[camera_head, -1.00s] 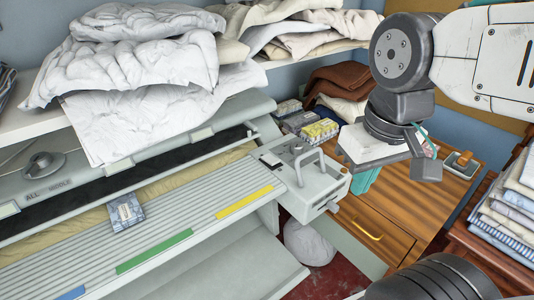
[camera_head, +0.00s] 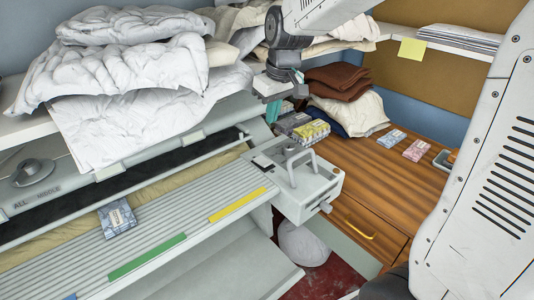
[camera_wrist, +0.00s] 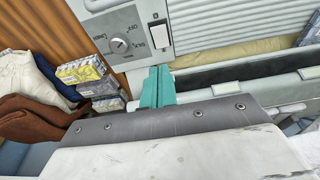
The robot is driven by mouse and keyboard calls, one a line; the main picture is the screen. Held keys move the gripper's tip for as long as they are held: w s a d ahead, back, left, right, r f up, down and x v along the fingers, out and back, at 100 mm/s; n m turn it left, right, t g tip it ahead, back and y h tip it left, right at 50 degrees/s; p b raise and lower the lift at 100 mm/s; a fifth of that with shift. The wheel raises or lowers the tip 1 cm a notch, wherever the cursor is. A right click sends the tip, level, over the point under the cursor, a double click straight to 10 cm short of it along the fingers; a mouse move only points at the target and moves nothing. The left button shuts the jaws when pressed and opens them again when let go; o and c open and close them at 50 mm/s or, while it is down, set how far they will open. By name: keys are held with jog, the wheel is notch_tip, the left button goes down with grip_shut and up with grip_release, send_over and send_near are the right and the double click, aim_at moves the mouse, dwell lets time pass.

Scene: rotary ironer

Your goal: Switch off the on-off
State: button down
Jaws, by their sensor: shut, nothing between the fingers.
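The ironer's grey control box (camera_head: 312,188) stands at the right end of the ironer, with a handle on top. In the wrist view, its panel (camera_wrist: 137,20) carries a pale rocker switch (camera_wrist: 160,36) in a dark frame and a round dial (camera_wrist: 121,46) with small markings. Which way the rocker is tipped is unclear. My gripper (camera_wrist: 158,72) has teal fingers, shut and empty, with tips close to the rocker in the picture; I cannot tell if they touch the panel. In the head view my gripper (camera_head: 277,111) is behind the control box, partly hidden.
White bedding (camera_head: 140,95) lies on the shelf above the ironer. Small boxes (camera_head: 303,129) and folded brown cloth (camera_head: 340,82) sit on the wooden cabinet (camera_head: 385,180) to the right. A small packet (camera_head: 117,217) lies on the ironer's ribbed board.

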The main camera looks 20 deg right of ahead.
jog(key=shift+w, duration=0.15)
send_near(268, 163)
jog(key=x, duration=0.2)
jog(key=w+x, duration=0.1)
jog(key=x, duration=0.2)
jog(key=shift+w+a+f, duration=0.1)
jog(key=shift+a+f, duration=0.05)
jog(key=shift+f, duration=0.45)
jog(key=shift+s+f, duration=0.5)
jog(key=shift+f, duration=0.2)
jog(key=shift+w+r, duration=0.15)
jog(key=shift+w+a+r, duration=0.1)
jog(key=shift+w+r, duration=0.2)
jog(key=shift+w, duration=0.4)
